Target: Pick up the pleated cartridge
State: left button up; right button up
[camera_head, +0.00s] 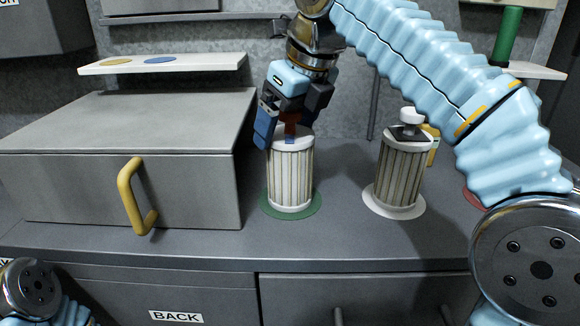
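A pale pleated cartridge (290,178) stands upright on a green disc (308,208) on the counter. A red-brown piece (291,118) with a blue lower end shows at its top. My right gripper (288,122) points down over this cartridge, its fingers spread. A blue finger hangs at the cartridge's upper left edge; the other finger is partly hidden. I see no clear contact. A second, darker ribbed cartridge (398,175) with a black plate and white knob stands on a white disc (394,209) to the right. My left gripper is outside the view.
A grey oven box (120,188) with a yellow handle (130,195) fills the left of the counter. A white shelf (200,64) hangs above it. A green post (508,35) stands at the back right. A red disc (472,198) is partly behind my arm. The counter front is clear.

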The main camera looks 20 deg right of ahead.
jog(key=c, duration=1.3)
jog(key=shift+r, duration=0.45)
notch_tip(320, 180, up, 3)
jog(key=shift+f+p, duration=0.15)
jog(key=shift+p, duration=0.85)
jog(key=s+d+r, duration=0.1)
jog(key=s+r, duration=0.2)
jog(key=s, duration=0.1)
jog(key=s+d+r+p, duration=0.1)
jog(key=s+r, duration=0.2)
jog(key=s, duration=0.2)
jog(key=s+d+r, duration=0.1)
jog(key=s+r, duration=0.2)
jog(key=s, duration=0.1)
jog(key=shift+s+d+r+p, duration=0.15)
jog(key=shift+s+r+p, duration=0.05)
jog(key=shift+s+p, duration=0.1)
